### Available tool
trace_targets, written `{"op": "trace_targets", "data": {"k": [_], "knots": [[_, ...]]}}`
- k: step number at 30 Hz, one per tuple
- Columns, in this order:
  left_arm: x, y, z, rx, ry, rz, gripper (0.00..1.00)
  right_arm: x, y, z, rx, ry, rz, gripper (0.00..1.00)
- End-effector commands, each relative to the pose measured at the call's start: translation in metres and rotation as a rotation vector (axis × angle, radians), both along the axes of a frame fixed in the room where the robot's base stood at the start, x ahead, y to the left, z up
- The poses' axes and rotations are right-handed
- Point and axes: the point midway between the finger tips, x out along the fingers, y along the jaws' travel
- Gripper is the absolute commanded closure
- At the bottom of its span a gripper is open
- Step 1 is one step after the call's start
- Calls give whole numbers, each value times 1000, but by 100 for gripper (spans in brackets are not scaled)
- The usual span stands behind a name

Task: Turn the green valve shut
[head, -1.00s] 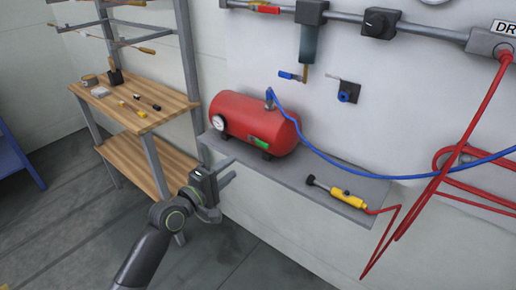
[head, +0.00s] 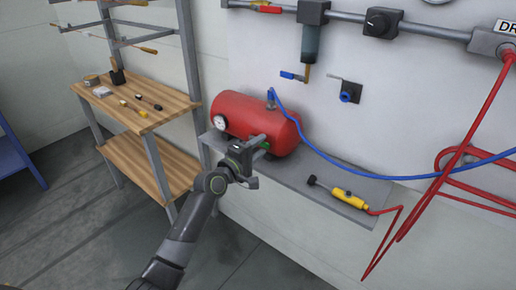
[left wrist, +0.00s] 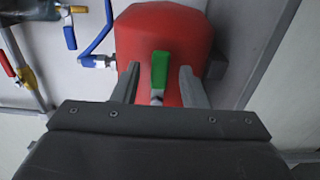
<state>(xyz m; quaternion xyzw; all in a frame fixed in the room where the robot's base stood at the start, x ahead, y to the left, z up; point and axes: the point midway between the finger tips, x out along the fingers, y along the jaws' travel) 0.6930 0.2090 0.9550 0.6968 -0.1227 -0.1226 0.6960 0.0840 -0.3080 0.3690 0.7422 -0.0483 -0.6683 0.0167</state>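The green valve (left wrist: 160,71) is a green lever on a small metal stem at the end of the red tank (left wrist: 152,24). In the left wrist view it stands between the two fingers of my left gripper (left wrist: 157,82), with space on both sides. In the head view the red tank (head: 246,116) lies on a grey shelf, and only a small bit of the green valve (head: 266,146) shows past the gripper. My left gripper (head: 262,160) is open in front of the tank. My right gripper is not in view.
A yellow tool (head: 348,198) lies on the grey wall shelf (head: 328,180). A blue hose (head: 325,158) runs from the tank top, and a red hose (head: 440,165) hangs at the right. A wooden workbench (head: 145,118) stands at the left.

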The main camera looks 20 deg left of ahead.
Motion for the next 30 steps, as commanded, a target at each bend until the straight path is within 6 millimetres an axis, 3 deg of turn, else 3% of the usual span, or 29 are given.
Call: {"op": "trace_targets", "data": {"k": [3, 12, 23, 30], "knots": [[0, 0, 0, 0, 0, 0, 61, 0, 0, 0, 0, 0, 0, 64], [0, 0, 0, 0, 0, 0, 100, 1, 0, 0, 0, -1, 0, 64], [0, 0, 1, -8, 4, 0, 100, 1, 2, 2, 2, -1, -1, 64], [0, 1, 7, -85, 33, 1, 100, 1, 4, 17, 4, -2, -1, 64]]}}
